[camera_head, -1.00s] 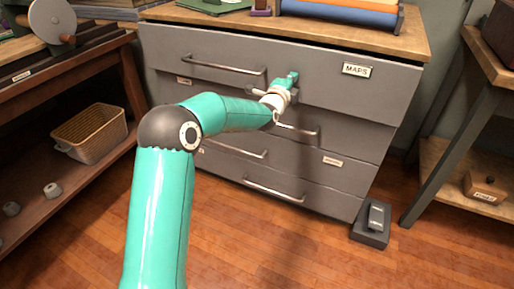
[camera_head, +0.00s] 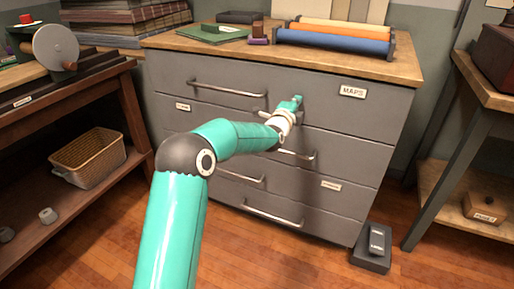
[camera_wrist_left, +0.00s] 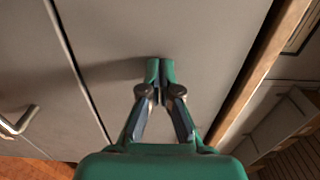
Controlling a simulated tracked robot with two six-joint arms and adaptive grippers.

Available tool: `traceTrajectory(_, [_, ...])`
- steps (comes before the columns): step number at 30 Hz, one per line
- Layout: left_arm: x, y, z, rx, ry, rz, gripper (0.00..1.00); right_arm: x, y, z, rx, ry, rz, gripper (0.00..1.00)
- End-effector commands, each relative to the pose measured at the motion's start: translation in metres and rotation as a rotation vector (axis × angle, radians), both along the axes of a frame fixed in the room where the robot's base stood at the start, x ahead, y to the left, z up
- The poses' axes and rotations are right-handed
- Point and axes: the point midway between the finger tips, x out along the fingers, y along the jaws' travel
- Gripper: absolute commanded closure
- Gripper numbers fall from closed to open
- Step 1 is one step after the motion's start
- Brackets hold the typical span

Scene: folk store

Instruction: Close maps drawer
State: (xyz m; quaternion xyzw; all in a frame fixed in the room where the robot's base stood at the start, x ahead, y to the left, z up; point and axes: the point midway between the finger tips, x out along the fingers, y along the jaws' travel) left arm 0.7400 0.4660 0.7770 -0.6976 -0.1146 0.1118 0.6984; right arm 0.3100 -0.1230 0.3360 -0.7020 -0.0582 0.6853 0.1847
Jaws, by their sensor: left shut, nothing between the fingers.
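The maps drawer (camera_head: 240,80) is the wide grey top drawer of the cabinet, with a MAPS label (camera_head: 353,91) at its right and a bar handle (camera_head: 228,89) at its left. Its front looks flush or nearly flush under the wooden top. My left gripper (camera_head: 297,101) is shut and empty, its tips at the drawer front, right of the handle. In the left wrist view, the closed fingertips (camera_wrist_left: 160,68) point at the grey panel and look in contact or very close. My right gripper is not in view.
Lower grey drawers with bar handles (camera_head: 272,217) look shut. Rolls (camera_head: 335,38) and a green item (camera_head: 212,33) lie on the cabinet top. A shelf with a basket (camera_head: 89,158) stands left, a table (camera_head: 490,70) right. A dark block (camera_head: 372,247) sits on the floor.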

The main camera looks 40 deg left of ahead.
Motion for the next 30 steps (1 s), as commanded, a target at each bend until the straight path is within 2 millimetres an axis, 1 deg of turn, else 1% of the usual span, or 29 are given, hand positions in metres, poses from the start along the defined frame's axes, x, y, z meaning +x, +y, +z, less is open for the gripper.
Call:
traceTrajectory(1, [-0.004, -0.003, -0.003, -0.001, 0.001, -0.002, 1.00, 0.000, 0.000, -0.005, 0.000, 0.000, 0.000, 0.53])
traceTrajectory(6, [-0.021, -0.020, -0.006, -0.003, 0.003, -0.014, 1.00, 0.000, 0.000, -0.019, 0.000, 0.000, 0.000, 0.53])
traceTrajectory(7, [-0.026, -0.022, -0.003, -0.003, 0.006, -0.014, 1.00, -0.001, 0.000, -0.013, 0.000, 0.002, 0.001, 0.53])
traceTrajectory(9, [-0.038, -0.026, -0.002, -0.004, 0.008, -0.015, 1.00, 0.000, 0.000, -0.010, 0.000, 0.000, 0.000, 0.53])
traceTrajectory(15, [-0.073, -0.037, -0.003, -0.004, 0.008, -0.016, 1.00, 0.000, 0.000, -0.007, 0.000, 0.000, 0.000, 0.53])
traceTrajectory(21, [-0.101, -0.046, -0.004, -0.004, 0.009, -0.016, 1.00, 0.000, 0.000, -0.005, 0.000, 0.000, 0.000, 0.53])
traceTrajectory(25, [-0.110, -0.049, -0.004, -0.003, 0.007, -0.015, 1.00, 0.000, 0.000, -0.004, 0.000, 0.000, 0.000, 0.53])
traceTrajectory(30, [-0.113, -0.051, -0.004, -0.003, 0.007, -0.016, 1.00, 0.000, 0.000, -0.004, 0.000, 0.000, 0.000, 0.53])
